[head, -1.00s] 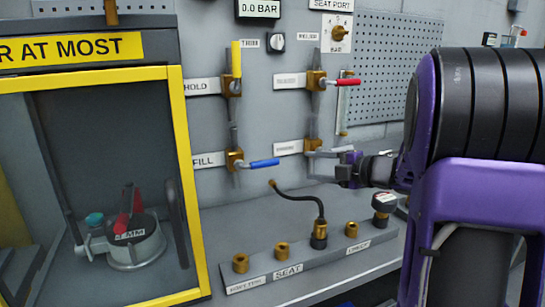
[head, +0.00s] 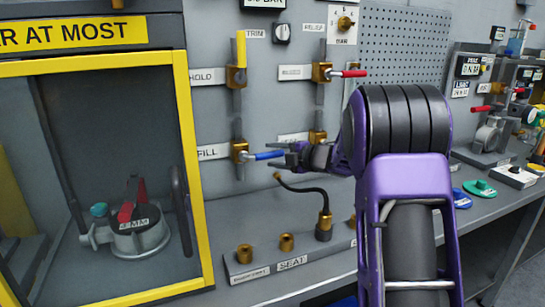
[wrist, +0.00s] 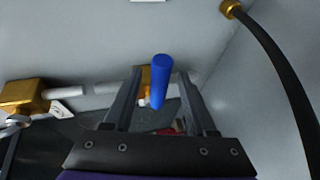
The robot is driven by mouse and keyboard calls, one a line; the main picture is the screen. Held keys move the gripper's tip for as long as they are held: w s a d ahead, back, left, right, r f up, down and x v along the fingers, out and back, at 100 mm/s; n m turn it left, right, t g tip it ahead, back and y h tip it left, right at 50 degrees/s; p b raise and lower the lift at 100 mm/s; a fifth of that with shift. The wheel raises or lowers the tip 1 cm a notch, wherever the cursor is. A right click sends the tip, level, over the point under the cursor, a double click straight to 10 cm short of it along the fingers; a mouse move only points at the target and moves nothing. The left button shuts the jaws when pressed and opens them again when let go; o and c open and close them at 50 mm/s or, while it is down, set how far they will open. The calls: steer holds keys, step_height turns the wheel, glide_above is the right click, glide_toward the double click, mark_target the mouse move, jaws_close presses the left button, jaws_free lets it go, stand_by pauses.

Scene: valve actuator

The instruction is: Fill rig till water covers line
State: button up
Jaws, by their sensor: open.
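The fill valve (head: 239,151) is a brass valve beside the FILL label (head: 213,152) on the grey panel. Its blue lever (head: 268,155) points right, roughly level. My gripper (head: 292,156) is at the free end of that lever, coming from the right. In the wrist view, the blue lever (wrist: 161,82) shows between my two spread fingers, with visible space on both sides. No water or fill line can be made out. A grey device with a red handle (head: 132,228) sits inside the yellow-framed enclosure (head: 193,190).
The yellow-lever hold valve (head: 236,76) is above the fill valve, and a red-lever valve (head: 322,72) is to its right. A black hose (head: 313,189) rises from the port block (head: 262,271) below my gripper. Other rigs (head: 490,125) stand at the far right.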

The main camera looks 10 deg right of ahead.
steer(key=shift+w+a+f, duration=0.1)
steer(key=shift+w+a, duration=0.15)
steer(key=shift+w, duration=0.05)
steer(key=shift+c, duration=0.4)
jaws_close()
stand_by(0.9)
